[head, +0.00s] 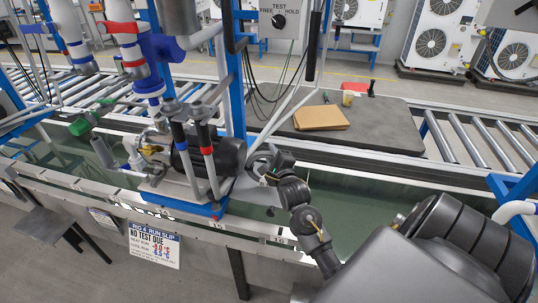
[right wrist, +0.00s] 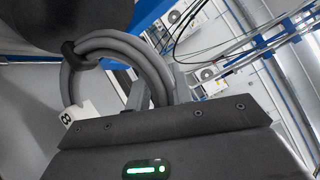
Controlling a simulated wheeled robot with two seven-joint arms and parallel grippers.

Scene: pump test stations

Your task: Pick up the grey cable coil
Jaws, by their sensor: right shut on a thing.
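The grey cable coil (right wrist: 122,44) shows in the right wrist view as a thick loop of several turns with a dark tie and a white tag (right wrist: 78,113) marked 8. It is just beyond my right gripper's housing, which hides its lower part. In the head view my right gripper (head: 270,172) is beside the pump at the right end of the rig, shut on the coil. The fingertips are hard to make out there. My left gripper is not in view.
The pump rig (head: 205,155) with pipes and a blue base stands close left of my right gripper. A green-floored trough (head: 345,205) runs beneath. A dark worktop (head: 375,135) behind holds a brown folder (head: 321,118). A roller conveyor (head: 480,140) lies right.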

